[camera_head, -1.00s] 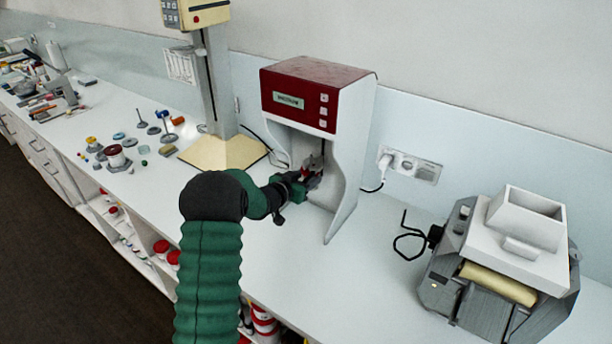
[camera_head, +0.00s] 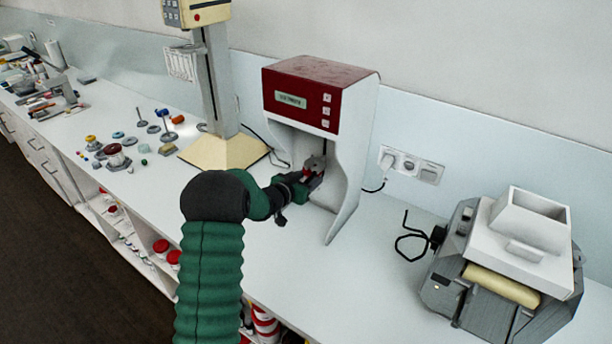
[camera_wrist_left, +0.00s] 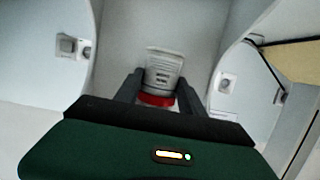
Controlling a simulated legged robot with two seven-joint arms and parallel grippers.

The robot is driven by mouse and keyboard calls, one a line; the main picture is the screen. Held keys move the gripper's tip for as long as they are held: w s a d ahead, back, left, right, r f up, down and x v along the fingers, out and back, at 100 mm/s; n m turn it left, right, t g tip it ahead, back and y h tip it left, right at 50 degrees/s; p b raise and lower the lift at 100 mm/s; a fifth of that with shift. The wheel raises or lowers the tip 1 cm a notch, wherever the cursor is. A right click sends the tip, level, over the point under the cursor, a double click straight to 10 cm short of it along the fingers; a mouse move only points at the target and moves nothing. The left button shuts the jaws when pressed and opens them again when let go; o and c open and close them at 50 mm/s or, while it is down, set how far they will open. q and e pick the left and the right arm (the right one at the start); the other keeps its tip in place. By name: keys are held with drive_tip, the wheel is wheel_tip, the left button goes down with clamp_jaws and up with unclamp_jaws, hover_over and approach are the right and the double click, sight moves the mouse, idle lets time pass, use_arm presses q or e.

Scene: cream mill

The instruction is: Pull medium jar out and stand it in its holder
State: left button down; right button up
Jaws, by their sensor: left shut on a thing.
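My left gripper (camera_head: 308,176) reaches into the open bay of the red-topped white machine (camera_head: 318,93). Its fingers are shut on a small jar with a red part (camera_wrist_left: 157,99), seen between the fingertips in the left wrist view. A ribbed grey-white piece (camera_wrist_left: 164,68) shows just beyond the red part; I cannot tell whether it belongs to the jar or the machine. In the head view the jar is mostly hidden by the gripper. A grey stand with a red-and-white jar (camera_head: 116,157) is on the counter at left; I cannot tell which holder is the medium jar's.
The machine's side walls (camera_head: 347,187) flank the gripper closely. A column device with a cream base (camera_head: 224,153) stands to the left. A grey roller machine (camera_head: 500,265) stands at right. Small discs and pegs lie at left. The counter in front of the bay is clear.

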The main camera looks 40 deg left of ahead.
use_arm(q)
drive_tip(key=s+d, duration=0.2)
drive_tip(key=s, duration=0.5)
drive_tip(key=shift+s+d+f+p, duration=0.25)
drive_tip(key=shift+d+f+p, duration=0.05)
drive_tip(key=shift+d+p, duration=0.1)
use_arm(e)
drive_tip(key=shift+w+d, duration=0.2)
drive_tip(key=shift+w, duration=0.3)
drive_tip(key=shift+w+d, duration=0.15)
drive_tip(key=shift+w, duration=0.35)
use_arm(q)
drive_tip(key=shift+d, duration=0.15)
use_arm(e)
drive_tip(key=shift+d+f, duration=0.1)
drive_tip(key=shift+d, duration=0.1)
